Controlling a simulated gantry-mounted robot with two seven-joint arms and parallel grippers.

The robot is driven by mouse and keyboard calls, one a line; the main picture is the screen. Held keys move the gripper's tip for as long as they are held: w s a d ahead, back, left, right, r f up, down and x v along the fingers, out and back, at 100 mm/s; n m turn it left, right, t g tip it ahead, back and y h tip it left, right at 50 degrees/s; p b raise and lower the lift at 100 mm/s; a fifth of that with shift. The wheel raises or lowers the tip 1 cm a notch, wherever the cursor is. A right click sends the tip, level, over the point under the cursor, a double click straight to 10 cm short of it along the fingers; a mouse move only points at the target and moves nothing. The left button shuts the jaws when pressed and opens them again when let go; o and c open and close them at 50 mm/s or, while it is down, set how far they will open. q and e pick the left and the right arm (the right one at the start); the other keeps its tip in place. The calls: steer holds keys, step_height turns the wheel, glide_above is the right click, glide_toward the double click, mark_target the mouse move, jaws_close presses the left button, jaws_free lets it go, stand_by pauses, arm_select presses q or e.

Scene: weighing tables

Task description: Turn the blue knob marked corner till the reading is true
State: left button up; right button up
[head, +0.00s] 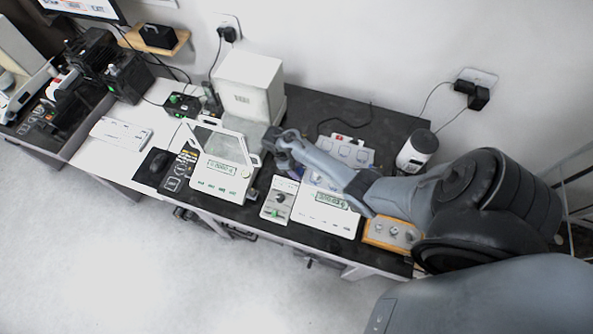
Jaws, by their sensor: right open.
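I cannot make out a blue knob marked corner in the head view. A small white control box (279,201) has a dark knob and a green knob, and stands between two balances. The left balance (222,178) has a raised clear shield and a lit green readout too small to read surely. The right balance (323,211) also has a green readout and is partly behind my right arm. My right gripper (272,148) is open and empty, above the table just right of the left balance's shield. My left gripper is not in view.
A wooden block with several round knobs (393,234) sits at the front right edge. A white box (249,84) stands behind the left balance. A white canister (417,150) is at the back right.

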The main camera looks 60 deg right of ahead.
steer(key=shift+f, duration=0.1)
steer(key=c, duration=0.8)
steer(key=shift+o, duration=0.2)
steer(key=shift+s+r+n+p, duration=0.2)
steer(key=shift+n+p, duration=0.2)
steer(key=shift+p, duration=0.2)
steer(key=shift+w+n+h, duration=0.1)
steer(key=shift+n+h, duration=0.2)
steer(key=shift+f, duration=0.25)
steer(key=o, duration=0.8)
steer(key=shift+c, duration=0.2)
steer(key=shift+r, duration=0.15)
